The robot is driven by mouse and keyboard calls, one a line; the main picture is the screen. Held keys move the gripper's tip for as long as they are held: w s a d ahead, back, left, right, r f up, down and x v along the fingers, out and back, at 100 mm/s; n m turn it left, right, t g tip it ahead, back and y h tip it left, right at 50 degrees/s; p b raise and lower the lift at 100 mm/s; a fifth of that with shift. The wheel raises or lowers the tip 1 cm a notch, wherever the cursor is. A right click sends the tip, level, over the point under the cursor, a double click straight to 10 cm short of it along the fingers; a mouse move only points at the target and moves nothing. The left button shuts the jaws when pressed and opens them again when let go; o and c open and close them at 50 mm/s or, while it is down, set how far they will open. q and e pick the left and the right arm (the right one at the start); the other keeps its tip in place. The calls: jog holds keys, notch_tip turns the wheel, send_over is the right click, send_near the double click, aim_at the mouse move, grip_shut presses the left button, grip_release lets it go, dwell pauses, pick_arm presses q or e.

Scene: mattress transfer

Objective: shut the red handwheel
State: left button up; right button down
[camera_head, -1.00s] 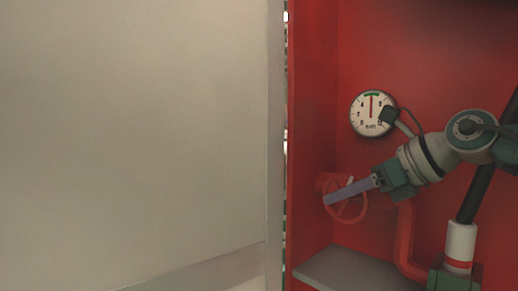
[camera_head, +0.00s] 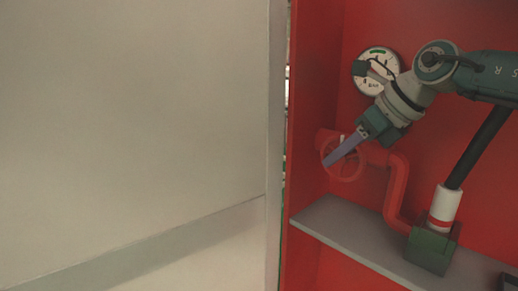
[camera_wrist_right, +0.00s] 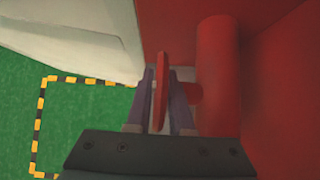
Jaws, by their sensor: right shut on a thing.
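The red handwheel (camera_head: 347,172) stands on a red pipe inside a red cabinet, in the right half of the head view. My right gripper (camera_head: 328,163) reaches down to it from the upper right, its fingers across the wheel. In the right wrist view the wheel's rim (camera_wrist_right: 160,95) shows edge-on between the two fingers of my right gripper (camera_wrist_right: 160,80), which are shut on it. Part of the wheel is hidden behind the fingers in the head view. My left gripper is in neither view.
A round dial gauge (camera_head: 377,72) on the cabinet's back wall is partly covered by my right wrist. A grey shelf (camera_head: 340,233) lies below the wheel, with a green block (camera_head: 432,250) on it. A pale wall (camera_head: 130,110) fills the left. Green floor (camera_wrist_right: 90,120) shows below.

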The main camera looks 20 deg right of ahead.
jog(key=c, duration=0.8)
grip_release()
jog(key=v, duration=1)
